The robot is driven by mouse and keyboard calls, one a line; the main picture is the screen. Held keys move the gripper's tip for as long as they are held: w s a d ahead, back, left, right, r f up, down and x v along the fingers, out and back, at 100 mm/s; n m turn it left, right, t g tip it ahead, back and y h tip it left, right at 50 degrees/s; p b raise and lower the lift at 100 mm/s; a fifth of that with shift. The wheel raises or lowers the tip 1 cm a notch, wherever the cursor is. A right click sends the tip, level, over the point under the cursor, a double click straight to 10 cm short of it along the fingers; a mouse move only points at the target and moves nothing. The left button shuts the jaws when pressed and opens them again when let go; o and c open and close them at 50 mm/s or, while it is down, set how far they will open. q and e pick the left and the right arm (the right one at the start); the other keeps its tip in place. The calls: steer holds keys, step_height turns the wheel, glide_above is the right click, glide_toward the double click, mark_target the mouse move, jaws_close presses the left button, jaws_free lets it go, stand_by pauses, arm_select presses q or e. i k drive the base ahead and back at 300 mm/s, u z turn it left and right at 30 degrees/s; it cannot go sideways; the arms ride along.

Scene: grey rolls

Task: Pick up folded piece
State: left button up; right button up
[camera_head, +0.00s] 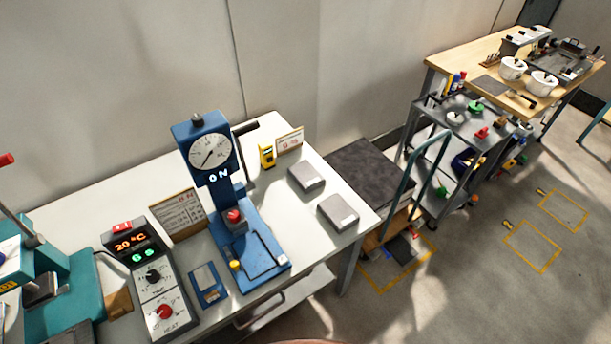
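No piece that is clearly folded can be made out. Two grey box-like pieces with rounded edges lie flat on the white table's right part: a farther grey piece (306,176) and a nearer grey piece (338,211). They lie apart, with bare table between them. A small blue item with a grey top (208,284) lies between the control box and the blue press. Neither of my grippers is in view.
The blue dial press (262,262) stands left of the grey pieces on the white table (285,210). A control box (155,280), teal machine (75,290), yellow device (267,156) and small signs stand around it. A cart (365,170) is beyond the right edge.

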mark_target(304, 174)
steer(key=k, duration=0.5)
steer(key=z, duration=1.05)
steer(key=i, duration=1.5)
steer(key=u, duration=2.65)
